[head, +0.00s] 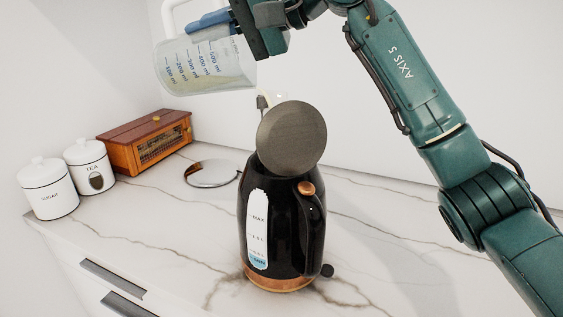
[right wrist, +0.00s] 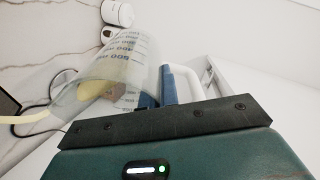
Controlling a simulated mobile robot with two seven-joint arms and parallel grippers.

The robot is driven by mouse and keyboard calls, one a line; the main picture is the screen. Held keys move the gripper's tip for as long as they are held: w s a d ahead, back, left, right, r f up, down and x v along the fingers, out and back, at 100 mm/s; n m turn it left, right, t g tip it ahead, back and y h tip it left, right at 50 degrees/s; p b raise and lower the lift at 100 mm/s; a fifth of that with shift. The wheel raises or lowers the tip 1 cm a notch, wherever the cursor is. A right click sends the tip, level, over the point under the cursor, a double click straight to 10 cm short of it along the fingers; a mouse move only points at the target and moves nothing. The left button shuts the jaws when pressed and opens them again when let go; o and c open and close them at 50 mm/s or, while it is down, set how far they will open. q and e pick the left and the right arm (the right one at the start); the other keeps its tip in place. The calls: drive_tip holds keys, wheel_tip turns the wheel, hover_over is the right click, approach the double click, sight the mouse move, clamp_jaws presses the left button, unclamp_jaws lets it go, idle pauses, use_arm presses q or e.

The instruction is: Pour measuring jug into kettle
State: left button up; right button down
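The clear measuring jug (head: 190,72) with blue ml marks hangs above and left of the kettle in the head view, tipped far over with its base to the left. Its white handle (head: 176,18) is at the top. My right gripper (head: 210,20) is shut on the jug's handle with its blue fingers. My left gripper is out of view.
On the marble counter (head: 190,235) stand a sugar canister (head: 48,190), a tea canister (head: 90,167) and a brown wooden radio-like box (head: 148,140). A round shiny plate (head: 211,173) lies behind the kettle to the left. Counter left of the kettle is clear.

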drive_tip(key=shift+d+r+y+b, duration=0.35)
drive_tip(key=shift+d+y+b, duration=0.15)
drive_tip(key=shift+y+b, duration=0.15)
idle(0.5)
drive_tip(key=shift+s+d+y+b, duration=0.1)
drive_tip(key=shift+d+y+b, duration=0.15)
drive_tip(key=shift+b, duration=0.15)
drive_tip(key=shift+r+t, duration=0.15)
drive_tip(key=shift+t, duration=0.15)
